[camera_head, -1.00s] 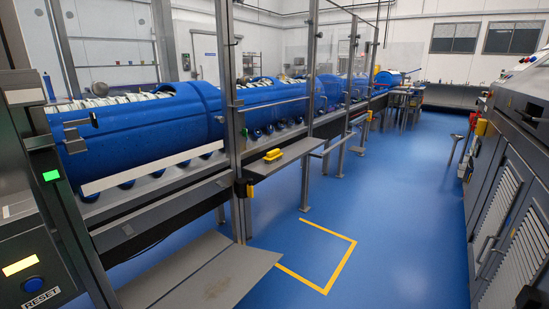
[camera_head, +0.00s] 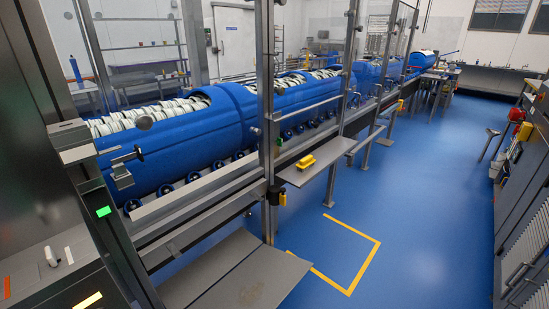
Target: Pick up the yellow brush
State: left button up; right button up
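The yellow brush (camera_head: 306,162) lies on a narrow grey shelf (camera_head: 325,158) that sticks out from the machine frame, a little right of the picture's middle. It looks like a small yellow block with a raised part on top; its bristles cannot be made out. Nothing touches it apart from the shelf. Neither of my grippers shows in the head view.
A long blue tub machine (camera_head: 180,150) runs along the left behind metal posts and clear panels. A low grey platform (camera_head: 245,285) juts out at the bottom. Blue floor (camera_head: 425,220) with a yellow corner marking is free between the machine and the dark cabinets (camera_head: 525,235) at right.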

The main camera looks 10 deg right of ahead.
aim_at(304, 163)
jog(key=i+l+u, duration=0.45)
jog(key=l, duration=0.2)
jog(key=i+l+u, duration=0.25)
jog(key=l, duration=0.15)
jog(key=i+l+u, duration=0.25)
jog(key=l, duration=0.2)
jog(key=k+j, duration=0.05)
jog(key=k, duration=0.05)
